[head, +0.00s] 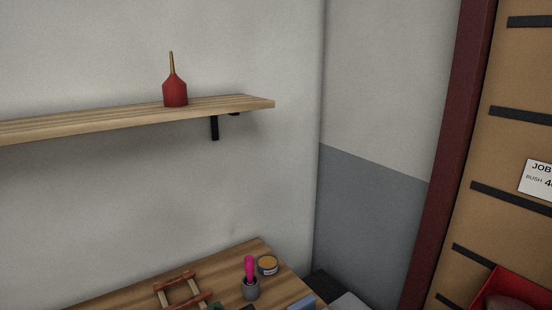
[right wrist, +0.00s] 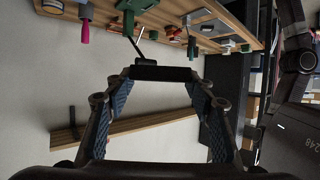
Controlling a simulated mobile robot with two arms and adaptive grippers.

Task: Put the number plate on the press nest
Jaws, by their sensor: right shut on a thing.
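My right gripper (right wrist: 163,76) shows in the right wrist view, its two fingers spread wide and closed on the ends of a thin dark piece. I take this piece to be the number plate (right wrist: 165,73); it is seen nearly edge-on, so its face and any number are hidden. A green press (right wrist: 130,18) with a lever shows beyond the fingertips at the top, on the bench, apart from the plate. I cannot make out its nest. Neither gripper is in the head view, and my left gripper is in no view.
A wall shelf (head: 130,118) carries a red oil can (head: 175,94). A red bin (head: 515,283) is at lower right.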

